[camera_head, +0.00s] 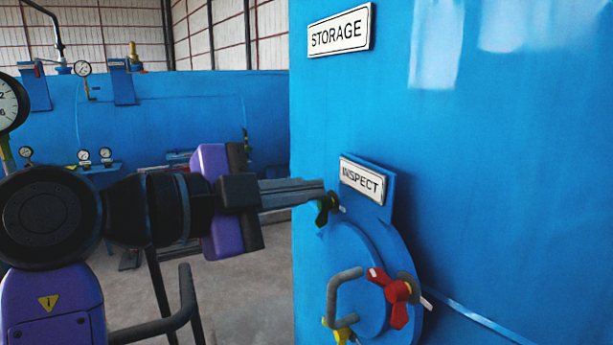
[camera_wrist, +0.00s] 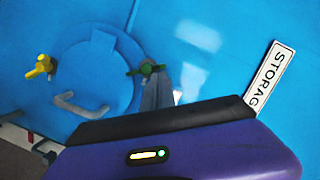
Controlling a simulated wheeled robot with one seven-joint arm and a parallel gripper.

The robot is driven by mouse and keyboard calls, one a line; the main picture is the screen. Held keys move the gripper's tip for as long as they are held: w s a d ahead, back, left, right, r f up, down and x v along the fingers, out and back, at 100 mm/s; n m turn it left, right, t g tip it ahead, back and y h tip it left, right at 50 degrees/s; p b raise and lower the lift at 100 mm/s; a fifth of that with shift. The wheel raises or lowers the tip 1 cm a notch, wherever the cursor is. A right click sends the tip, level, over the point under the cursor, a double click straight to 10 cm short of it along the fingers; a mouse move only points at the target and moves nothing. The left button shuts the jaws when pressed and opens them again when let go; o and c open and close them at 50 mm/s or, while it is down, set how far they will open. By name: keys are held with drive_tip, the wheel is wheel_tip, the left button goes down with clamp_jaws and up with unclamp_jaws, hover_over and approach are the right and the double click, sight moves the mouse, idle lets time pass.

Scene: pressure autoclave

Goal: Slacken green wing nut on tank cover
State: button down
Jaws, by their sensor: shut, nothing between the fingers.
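The green wing nut (camera_head: 325,207) sits at the top left rim of the round blue tank cover (camera_head: 350,249), under the INSPECT plate. It also shows in the wrist view (camera_wrist: 147,70), at the right rim of the cover (camera_wrist: 97,75). My gripper (camera_head: 318,188) is shut and empty. Its fingertips are right at the green wing nut in both views; I cannot tell whether they touch it. In the wrist view the fingers (camera_wrist: 157,90) partly cover the area just below the nut.
A red wing nut (camera_head: 392,295) and a yellow wing nut (camera_head: 340,331) are also on the cover, with a grey handle (camera_head: 340,296) between them. The INSPECT plate (camera_head: 362,181) stands out above. Open floor (camera_head: 235,275) lies left of the blue tank.

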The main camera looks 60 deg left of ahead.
drive_tip(key=shift+f, duration=0.1)
drive_tip(key=b, duration=0.3)
drive_tip(key=a+b, duration=0.1)
drive_tip(key=b, duration=0.2)
drive_tip(key=shift+w+a+f, duration=0.1)
drive_tip(key=shift+a+f, duration=0.15)
drive_tip(key=shift+f, duration=0.15)
drive_tip(key=shift+r, duration=0.1)
drive_tip(key=shift+a+r, duration=0.15)
